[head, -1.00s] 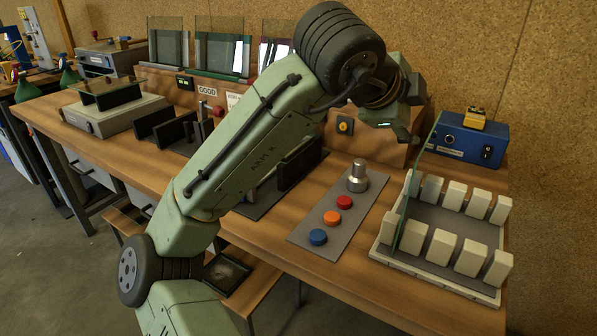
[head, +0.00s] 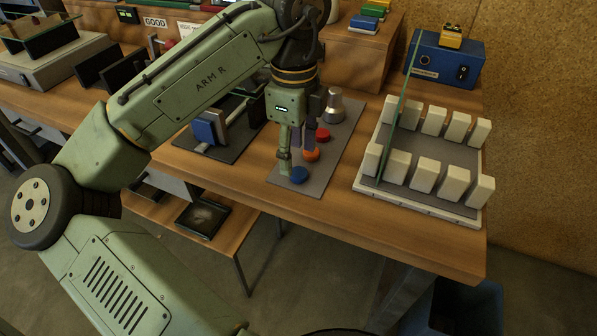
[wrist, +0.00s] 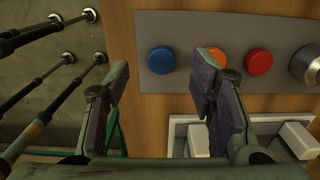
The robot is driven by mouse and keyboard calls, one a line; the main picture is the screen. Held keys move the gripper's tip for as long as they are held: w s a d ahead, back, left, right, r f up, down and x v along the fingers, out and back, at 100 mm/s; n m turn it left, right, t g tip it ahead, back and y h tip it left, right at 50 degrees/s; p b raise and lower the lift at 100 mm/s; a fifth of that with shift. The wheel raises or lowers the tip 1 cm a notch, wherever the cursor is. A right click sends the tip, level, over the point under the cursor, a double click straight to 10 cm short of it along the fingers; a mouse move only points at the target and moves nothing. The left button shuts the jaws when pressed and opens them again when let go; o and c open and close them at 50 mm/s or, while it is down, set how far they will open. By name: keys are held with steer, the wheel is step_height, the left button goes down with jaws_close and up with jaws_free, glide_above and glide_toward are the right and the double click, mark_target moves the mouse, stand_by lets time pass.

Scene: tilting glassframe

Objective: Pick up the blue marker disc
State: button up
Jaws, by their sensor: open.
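The blue marker disc (head: 299,175) lies on a grey mat (head: 318,181) near the table's front edge, at the near end of a row with an orange disc (head: 312,155) and a red disc (head: 322,135). My gripper (head: 293,160) points down over the near part of the mat, close to the blue disc. In the wrist view the jaws (wrist: 162,80) are open and empty. There the blue disc (wrist: 161,59) shows between the fingertips, a little above their middle, and the right finger partly covers the orange disc (wrist: 215,56). Exact height above the mat is unclear.
A metal knob-like piece (head: 334,106) stands at the mat's far end. To the right is a tray (head: 420,205) with white upright blocks and a standing glass pane (head: 402,95). A blue-and-grey fixture (head: 208,130) stands left of my gripper.

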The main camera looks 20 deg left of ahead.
mark_target(299, 172)
steer(key=f, duration=0.4)
steer(key=shift+d+f+p, duration=0.1)
steer(key=shift+d+p, duration=0.2)
steer(key=shift+d, duration=0.05)
steer(key=shift+c, duration=0.2)
steer(key=c, duration=0.8)
steer(key=shift+w+r, duration=0.1)
steer(key=shift+r, duration=0.1)
